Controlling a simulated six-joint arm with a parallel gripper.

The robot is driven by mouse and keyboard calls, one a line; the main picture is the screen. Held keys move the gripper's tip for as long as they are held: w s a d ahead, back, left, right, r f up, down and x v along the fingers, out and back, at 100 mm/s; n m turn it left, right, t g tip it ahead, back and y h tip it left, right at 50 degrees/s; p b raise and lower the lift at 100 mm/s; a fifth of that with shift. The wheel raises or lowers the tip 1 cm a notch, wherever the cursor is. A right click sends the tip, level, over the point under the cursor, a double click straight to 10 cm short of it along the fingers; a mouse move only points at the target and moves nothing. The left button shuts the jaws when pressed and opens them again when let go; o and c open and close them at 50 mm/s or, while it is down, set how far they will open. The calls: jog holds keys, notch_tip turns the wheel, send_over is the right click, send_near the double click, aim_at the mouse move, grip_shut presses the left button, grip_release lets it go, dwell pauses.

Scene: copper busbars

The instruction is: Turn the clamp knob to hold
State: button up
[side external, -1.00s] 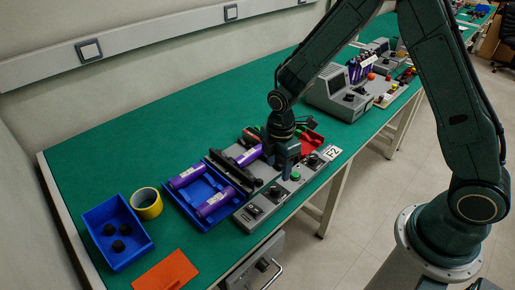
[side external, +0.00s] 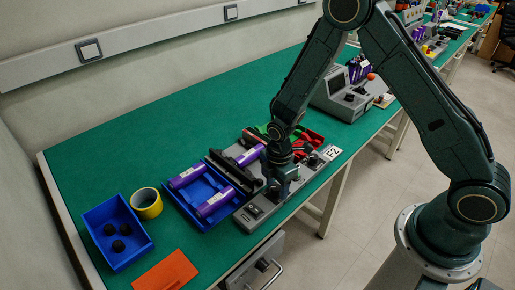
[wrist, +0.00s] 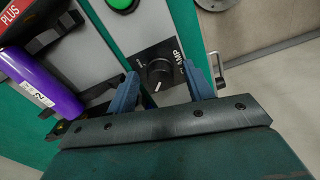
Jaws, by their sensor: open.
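The clamp knob (wrist: 159,71) is a round black knob with a white pointer line, on a dark label plate partly reading "AMP" in the wrist view. My gripper (wrist: 160,78) is open, with one blue finger on each side of the knob and a gap visible between them and it. In the side external view my gripper (side external: 280,190) is low over the front of the grey fixture (side external: 247,217), and the arm hides the knob there. A purple cylinder (wrist: 38,80) lies at the left in the wrist view.
A green button (wrist: 119,3) is beside the knob plate. A blue tray (side external: 205,223) with purple cylinders (side external: 214,203) stands left of the fixture. Farther left are a blue bin (side external: 105,255) with black knobs, yellow tape (side external: 147,203) and an orange sheet (side external: 166,272).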

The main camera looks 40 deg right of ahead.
jog(key=c, duration=1)
jog(key=shift+o, duration=0.2)
jog(key=shift+m, duration=0.5)
jog(key=m, duration=0.8)
jog(key=shift+s, duration=0.1)
jog(key=m, duration=0.4)
jog(key=shift+a, duration=0.1)
jog(key=shift+m, duration=2.6)
